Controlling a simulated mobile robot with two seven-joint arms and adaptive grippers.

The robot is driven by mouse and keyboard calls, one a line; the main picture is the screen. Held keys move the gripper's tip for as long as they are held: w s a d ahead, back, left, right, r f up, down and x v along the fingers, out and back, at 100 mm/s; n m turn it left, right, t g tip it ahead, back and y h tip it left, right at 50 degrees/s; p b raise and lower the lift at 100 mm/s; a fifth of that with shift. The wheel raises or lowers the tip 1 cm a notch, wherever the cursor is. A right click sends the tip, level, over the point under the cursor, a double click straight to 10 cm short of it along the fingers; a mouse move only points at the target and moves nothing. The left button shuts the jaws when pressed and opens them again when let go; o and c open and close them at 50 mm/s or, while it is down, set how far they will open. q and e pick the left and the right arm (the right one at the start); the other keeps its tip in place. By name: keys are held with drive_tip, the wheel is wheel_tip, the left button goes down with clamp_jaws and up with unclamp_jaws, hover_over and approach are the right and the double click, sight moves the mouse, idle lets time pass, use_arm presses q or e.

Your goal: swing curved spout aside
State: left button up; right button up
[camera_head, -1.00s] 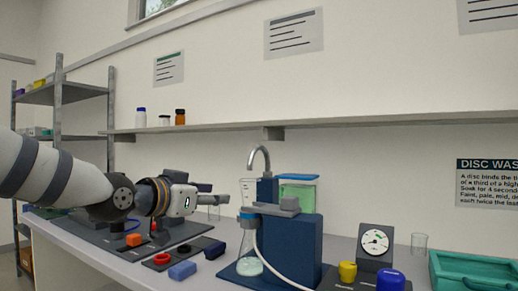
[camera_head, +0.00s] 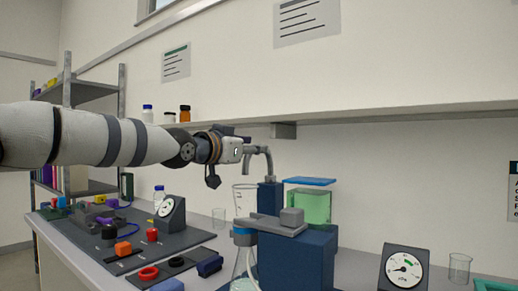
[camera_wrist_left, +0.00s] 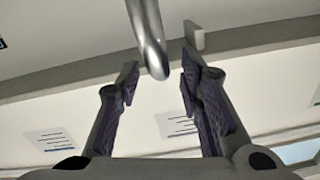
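The curved spout (camera_head: 267,160) is a grey metal tube rising from the top of the blue rig (camera_head: 297,258); its bend is partly hidden behind my left gripper in the head view. My left gripper (camera_head: 250,150) is at the spout's height, right at its curved upper part. In the left wrist view the shiny spout (camera_wrist_left: 148,38) comes down from the top, with its end between the tips of my open left gripper (camera_wrist_left: 158,72). Gaps show on both sides, and I cannot tell whether either finger touches. My right gripper is not in view.
A clear cylinder (camera_head: 244,200) stands beside the rig, and a green-filled tank (camera_head: 312,208) with a blue lid is to its right. A wall shelf (camera_head: 400,113) runs behind. A dial gauge (camera_head: 404,268) and a glass beaker (camera_head: 459,268) stand at the right.

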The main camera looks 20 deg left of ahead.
use_arm(q)
drive_tip(key=w, duration=0.2)
drive_tip(key=w+f+b, duration=0.1)
drive_tip(key=shift+d, duration=0.3)
drive_tip(key=shift+d+r, duration=0.1)
drive_tip(key=shift+r, duration=0.45)
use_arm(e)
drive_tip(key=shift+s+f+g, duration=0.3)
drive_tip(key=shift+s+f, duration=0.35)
use_arm(q)
clamp_jaws()
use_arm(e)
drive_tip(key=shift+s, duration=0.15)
